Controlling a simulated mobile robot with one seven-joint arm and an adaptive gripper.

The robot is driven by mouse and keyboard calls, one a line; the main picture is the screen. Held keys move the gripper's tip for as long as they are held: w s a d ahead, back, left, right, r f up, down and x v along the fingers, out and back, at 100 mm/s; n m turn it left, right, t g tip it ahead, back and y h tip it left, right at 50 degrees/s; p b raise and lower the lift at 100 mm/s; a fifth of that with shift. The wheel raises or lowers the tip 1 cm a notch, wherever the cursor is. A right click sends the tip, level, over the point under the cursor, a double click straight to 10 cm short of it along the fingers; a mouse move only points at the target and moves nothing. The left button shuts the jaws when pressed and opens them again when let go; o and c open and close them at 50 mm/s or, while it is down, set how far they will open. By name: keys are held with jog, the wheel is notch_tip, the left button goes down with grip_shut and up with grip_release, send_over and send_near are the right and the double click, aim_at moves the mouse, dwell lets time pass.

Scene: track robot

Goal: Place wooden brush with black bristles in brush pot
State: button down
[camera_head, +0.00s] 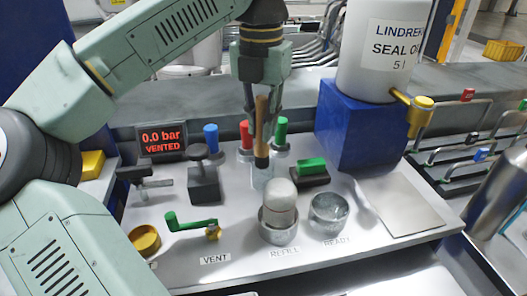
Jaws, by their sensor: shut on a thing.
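My gripper (262,108) points down in the back middle of the bench, shut on the wooden brush (262,125). The brush hangs upright, with its handle at the top and its dark bristles at the bottom. Below the bristles stands a small pale, see-through cup (262,179), which looks like the brush pot. The bristle end is at about the height of its rim in this view. I cannot tell whether the bristles are inside the cup or just above or in front of it. The cup's lower part is partly hidden by a domed grey container.
The domed container (280,199) stands in the REFILL holder, beside an empty metal cup (329,212) at READY. Red (246,136) and green (281,132) handled items flank the brush closely. A blue block (356,130) bears the oil tank (380,45) at right. A green lever (190,224) sits front left.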

aim_at(262, 97)
jog(key=shift+f, duration=2.5)
jog(key=shift+f, duration=0.1)
jog(key=shift+f, duration=0.15)
jog(key=c, duration=1.5)
grip_release()
notch_tip(262, 97, up, 12)
jog(key=shift+r, duration=0.25)
